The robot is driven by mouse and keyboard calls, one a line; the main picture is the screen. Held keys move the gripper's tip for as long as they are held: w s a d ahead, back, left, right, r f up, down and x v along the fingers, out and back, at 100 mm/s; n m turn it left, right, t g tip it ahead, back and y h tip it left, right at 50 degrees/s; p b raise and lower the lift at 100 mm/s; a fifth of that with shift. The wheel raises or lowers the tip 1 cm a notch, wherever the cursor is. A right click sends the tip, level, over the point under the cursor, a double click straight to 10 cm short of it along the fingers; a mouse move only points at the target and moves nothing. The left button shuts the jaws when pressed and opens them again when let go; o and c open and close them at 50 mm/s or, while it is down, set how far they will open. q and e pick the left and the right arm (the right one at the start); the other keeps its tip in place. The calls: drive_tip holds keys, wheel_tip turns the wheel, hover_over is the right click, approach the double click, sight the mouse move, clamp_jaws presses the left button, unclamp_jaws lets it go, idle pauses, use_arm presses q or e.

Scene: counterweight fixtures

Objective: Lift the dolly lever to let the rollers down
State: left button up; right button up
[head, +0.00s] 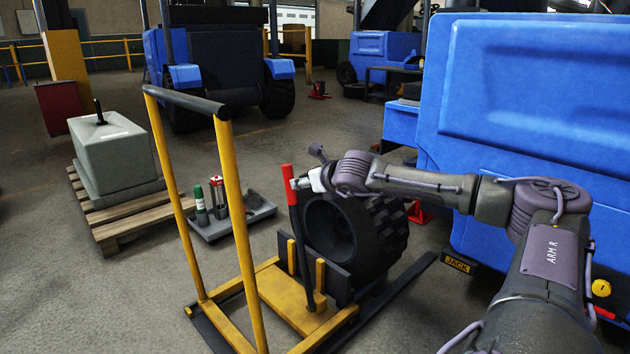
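The wheel dolly (296,305) has a yellow frame with two tall posts and a black crossbar handle (186,102). Its lever (298,235) is a dark rod with a red grip (289,188), standing nearly upright from the yellow base plate. My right gripper (303,184) is at the lower part of the red grip, coming from the right; its pale fingertip is touching or very close to it. The finger spacing is too small to make out. A big black tyre (345,235) stands behind the lever on the dolly. The rollers are hidden. My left gripper is out of view.
A blue machine body (530,110) with a "JACK" label (457,264) stands close on the right. At left, a grey counterweight block (112,150) rests on a wooden pallet (135,212). Floor at lower left is clear.

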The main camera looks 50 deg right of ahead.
drive_tip(key=v, duration=0.3)
drive_tip(key=shift+s, duration=0.25)
idle(0.5)
